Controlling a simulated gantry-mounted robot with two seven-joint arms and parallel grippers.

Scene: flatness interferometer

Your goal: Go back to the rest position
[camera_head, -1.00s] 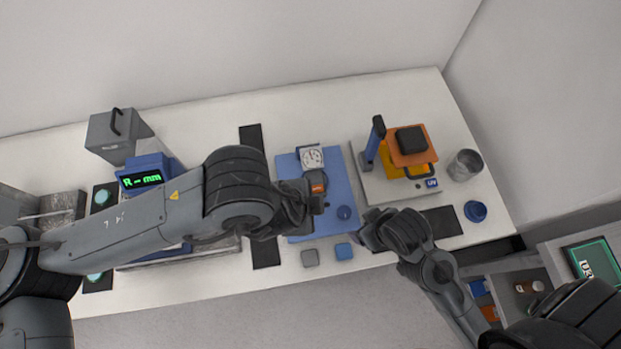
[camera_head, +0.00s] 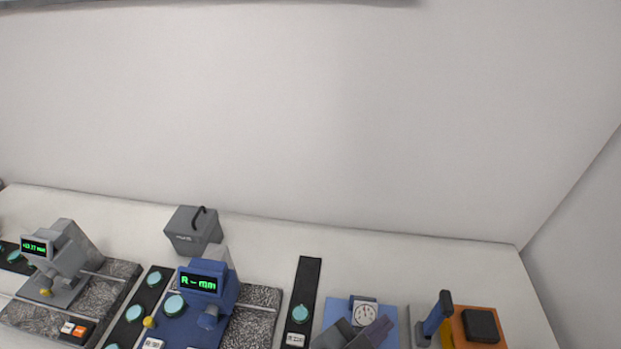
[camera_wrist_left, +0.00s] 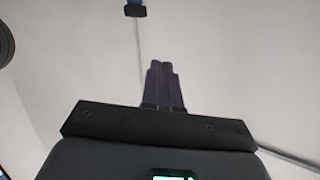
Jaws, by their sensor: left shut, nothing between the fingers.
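My left gripper (camera_head: 376,328) shows at the bottom edge of the head view, in front of the blue plate (camera_head: 390,308) with the round white dial gauge (camera_head: 365,313). In the left wrist view its two dark fingers (camera_wrist_left: 164,86) lie together, with nothing between them. Pale, plain surfaces fill most of the view around them. My right gripper is in neither view now.
A blue instrument reading "R - mm" (camera_head: 207,284) and a grey instrument (camera_head: 62,252) stand on granite bases at left. A grey box with a handle (camera_head: 193,230) stands behind. A blue upright handle (camera_head: 434,318) and an orange block (camera_head: 497,322) are at right.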

